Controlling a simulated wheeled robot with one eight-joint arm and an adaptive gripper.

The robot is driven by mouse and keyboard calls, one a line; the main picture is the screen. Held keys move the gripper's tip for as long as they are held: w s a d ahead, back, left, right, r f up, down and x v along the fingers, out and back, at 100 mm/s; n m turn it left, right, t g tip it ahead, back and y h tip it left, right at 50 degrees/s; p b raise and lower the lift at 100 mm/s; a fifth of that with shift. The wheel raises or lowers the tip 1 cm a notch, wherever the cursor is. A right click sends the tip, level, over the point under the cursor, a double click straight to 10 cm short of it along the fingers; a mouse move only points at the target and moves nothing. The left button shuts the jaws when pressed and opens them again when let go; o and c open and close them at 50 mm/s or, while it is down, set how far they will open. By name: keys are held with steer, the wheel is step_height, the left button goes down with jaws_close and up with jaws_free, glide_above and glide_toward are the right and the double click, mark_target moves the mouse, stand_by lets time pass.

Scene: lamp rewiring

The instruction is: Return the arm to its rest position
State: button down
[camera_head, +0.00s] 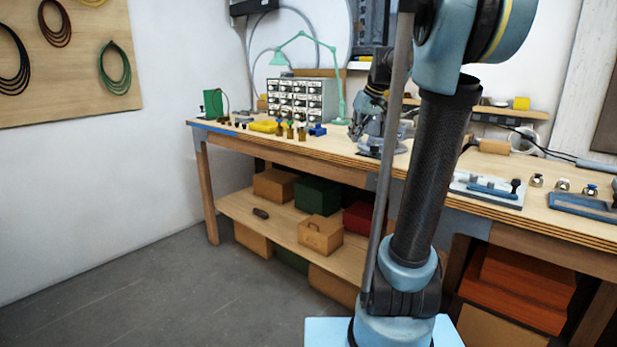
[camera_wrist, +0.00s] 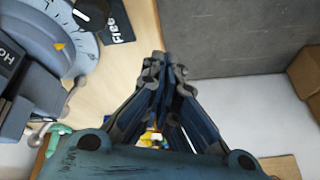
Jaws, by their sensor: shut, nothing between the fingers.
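My gripper (camera_wrist: 165,66) fills the middle of the wrist view. Its two dark fingers meet at the tips, with nothing between them. The tips are over the bench top's edge, with the grey floor beyond. In the head view, my arm (camera_head: 432,170) rises in front of the workbench (camera_head: 345,151) and passes out of the top of the picture.
A grey-blue machine with a dial (camera_wrist: 62,38) is close on the left in the wrist view. The bench holds a drawer cabinet (camera_head: 295,99), a green lamp (camera_head: 341,95) and small parts. Boxes (camera_head: 319,234) stand on the lower shelf. Floor at left is clear.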

steer(key=s+d+f+m+g+h, duration=0.1)
steer(key=s+f+m, duration=0.1)
steer(key=s+f, duration=1.1)
steer(key=s+d+f+m+h, duration=0.2)
steer(key=s+f, duration=1.1)
steer(key=s, duration=0.7)
steer(key=shift+m+g, duration=0.4)
steer(key=shift+m, duration=0.2)
steer(key=shift+w, duration=0.1)
